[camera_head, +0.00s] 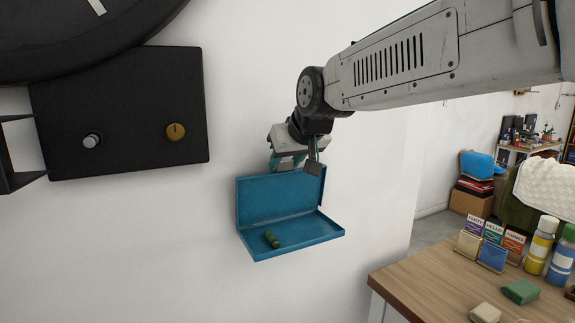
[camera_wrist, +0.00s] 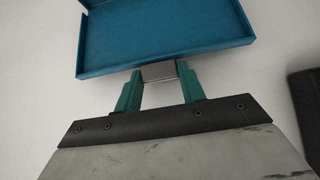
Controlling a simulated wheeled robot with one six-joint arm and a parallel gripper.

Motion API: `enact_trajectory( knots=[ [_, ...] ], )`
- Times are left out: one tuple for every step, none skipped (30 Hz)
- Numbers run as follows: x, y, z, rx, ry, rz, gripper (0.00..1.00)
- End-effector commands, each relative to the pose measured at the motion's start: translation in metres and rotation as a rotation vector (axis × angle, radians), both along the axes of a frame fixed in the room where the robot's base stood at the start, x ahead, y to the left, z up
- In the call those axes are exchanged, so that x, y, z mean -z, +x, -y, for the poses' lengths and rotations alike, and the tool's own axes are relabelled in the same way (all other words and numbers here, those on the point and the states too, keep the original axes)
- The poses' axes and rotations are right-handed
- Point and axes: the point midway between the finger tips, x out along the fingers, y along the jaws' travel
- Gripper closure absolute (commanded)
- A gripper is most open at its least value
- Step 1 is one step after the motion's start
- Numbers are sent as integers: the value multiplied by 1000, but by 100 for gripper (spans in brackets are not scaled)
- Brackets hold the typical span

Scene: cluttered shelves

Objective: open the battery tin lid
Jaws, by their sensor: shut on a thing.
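The battery tin (camera_head: 300,236) is a shallow blue tin against the white wall in the head view. Its lid (camera_head: 265,198) stands raised, about upright, behind the tray. A green battery-like piece (camera_head: 271,239) lies in the tray at its left. My gripper (camera_head: 290,164) is at the lid's top edge. In the wrist view, the green fingers of my gripper (camera_wrist: 158,76) are shut on a small grey tab (camera_wrist: 158,71) at the edge of a blue rimmed panel (camera_wrist: 165,38). No battery shows in the wrist view.
A black panel (camera_head: 120,150) with two knobs is on the wall at left, below a large dark round thing (camera_head: 60,45). A wooden table (camera_head: 420,285) at lower right holds cards, bottles and small blocks.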

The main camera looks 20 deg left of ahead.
Motion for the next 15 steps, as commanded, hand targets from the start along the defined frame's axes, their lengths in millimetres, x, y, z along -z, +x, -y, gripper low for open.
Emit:
enact_trajectory(
  knots=[
    [-3, 3, -2, 1, 4, 5, 100],
    [-3, 4, -3, 1, 5, 6, 100],
    [-4, 5, -4, 1, 5, 6, 100],
    [-4, 5, -4, 1, 6, 7, 100],
    [-5, 6, -5, 1, 6, 7, 100],
    [-5, 6, -5, 1, 7, 8, 100],
    [-5, 7, -6, 1, 7, 8, 100],
    [-6, 7, -6, 1, 7, 8, 100],
    [-6, 7, -6, 1, 7, 8, 100],
    [-6, 7, -6, 1, 7, 8, 100],
    [-6, 7, -6, 1, 7, 8, 100],
    [-6, 7, -6, 1, 8, 9, 100],
    [-6, 7, -7, 1, 8, 9, 100],
    [-6, 7, -7, 1, 8, 9, 100],
    [-7, 7, -7, 1, 8, 9, 100]
  ],
)
